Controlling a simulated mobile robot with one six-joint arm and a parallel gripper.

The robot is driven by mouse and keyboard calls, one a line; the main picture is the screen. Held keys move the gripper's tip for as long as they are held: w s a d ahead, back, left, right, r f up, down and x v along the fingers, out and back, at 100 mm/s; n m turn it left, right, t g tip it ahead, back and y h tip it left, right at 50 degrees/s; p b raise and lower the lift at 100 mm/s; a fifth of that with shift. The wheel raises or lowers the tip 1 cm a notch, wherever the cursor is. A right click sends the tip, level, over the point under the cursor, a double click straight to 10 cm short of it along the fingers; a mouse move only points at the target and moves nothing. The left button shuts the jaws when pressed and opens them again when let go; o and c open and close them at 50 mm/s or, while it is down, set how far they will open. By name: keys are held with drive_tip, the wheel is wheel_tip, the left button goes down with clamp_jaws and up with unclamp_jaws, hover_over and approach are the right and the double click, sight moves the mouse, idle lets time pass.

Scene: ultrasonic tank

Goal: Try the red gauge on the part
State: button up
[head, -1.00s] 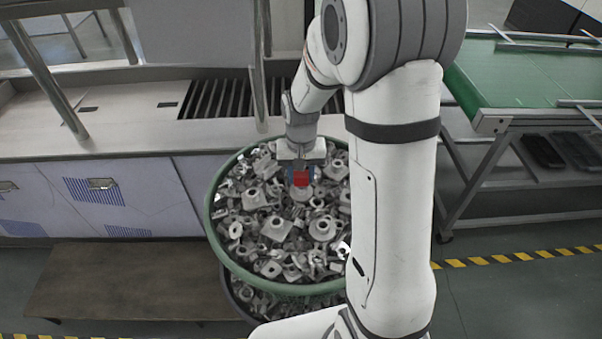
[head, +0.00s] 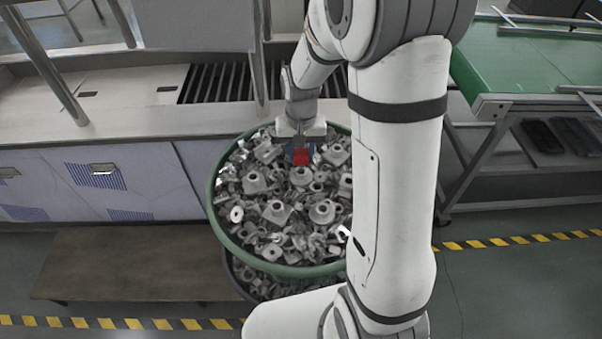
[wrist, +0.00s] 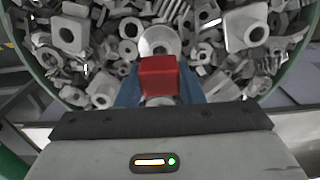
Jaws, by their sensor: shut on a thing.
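My gripper (head: 301,150) is shut on the red gauge (head: 302,156), a small red block held between its blue fingers. The red gauge also shows in the wrist view (wrist: 159,76), between the fingers and above a round flanged grey part (wrist: 158,40). Whether the gauge touches that part I cannot tell. In the head view a flanged part (head: 301,177) lies just below the gauge, among many loose grey metal parts. The parts fill a round bin with a green rim (head: 213,215). The lower face of the gauge is hidden.
A bench (head: 110,120) with a slotted grate stands behind the bin. A green-topped table (head: 530,70) is at the right. A low brown platform (head: 120,265) lies at the left. My arm hides the bin's right side. Striped tape marks the floor.

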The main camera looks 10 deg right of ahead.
drive_tip(key=shift+r, duration=0.3)
drive_tip(key=shift+r, duration=0.1)
drive_tip(key=shift+r+p, duration=1.4)
drive_tip(key=shift+r, duration=0.55)
drive_tip(key=shift+f, duration=0.1)
